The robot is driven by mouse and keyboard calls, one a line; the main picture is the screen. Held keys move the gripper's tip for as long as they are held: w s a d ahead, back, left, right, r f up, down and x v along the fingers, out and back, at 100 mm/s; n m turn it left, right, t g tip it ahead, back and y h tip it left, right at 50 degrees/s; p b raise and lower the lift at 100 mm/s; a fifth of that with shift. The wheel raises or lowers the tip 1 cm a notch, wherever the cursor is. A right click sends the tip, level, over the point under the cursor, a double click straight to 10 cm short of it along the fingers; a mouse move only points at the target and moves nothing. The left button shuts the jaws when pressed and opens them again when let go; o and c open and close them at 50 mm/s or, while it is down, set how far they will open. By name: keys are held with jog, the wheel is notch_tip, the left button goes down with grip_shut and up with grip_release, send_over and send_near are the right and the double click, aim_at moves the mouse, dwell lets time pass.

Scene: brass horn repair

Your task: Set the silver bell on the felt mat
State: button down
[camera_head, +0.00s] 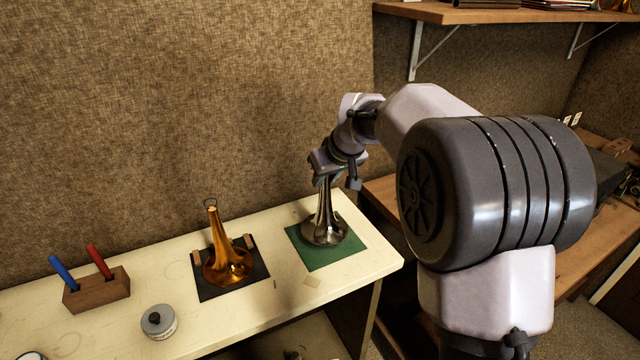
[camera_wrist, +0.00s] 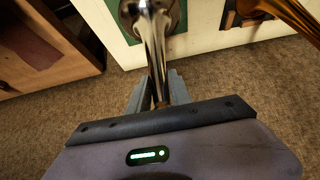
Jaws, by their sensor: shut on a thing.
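The silver bell (camera_head: 325,228) stands upright, wide end down, over the green felt mat (camera_head: 346,251) at the right part of the bench. Its flared rim appears to be at the mat surface; a small gap cannot be ruled out. My gripper (camera_head: 322,174) is shut on the bell's narrow upper stem. In the wrist view the silver bell (camera_wrist: 153,45) runs away from between my gripper's fingers (camera_wrist: 158,92), and part of the green felt mat (camera_wrist: 106,20) shows beside its flare.
A brass bell (camera_head: 228,262) stands on a dark mat (camera_head: 258,274) with wooden blocks, left of the felt mat. A wooden holder (camera_head: 97,292) with blue and red tools and a round grey tin (camera_head: 158,321) are further left. The bench's right edge is close to the felt mat.

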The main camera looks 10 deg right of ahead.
aim_at(328, 187)
notch_tip(328, 187, down, 4)
jog(key=shift+r+b, duration=0.1)
jog(key=shift+b, duration=1)
jog(key=shift+r, duration=0.2)
jog(key=shift+f, duration=0.15)
jog(key=c, duration=1.2)
grip_release()
jog(key=shift+o, duration=0.2)
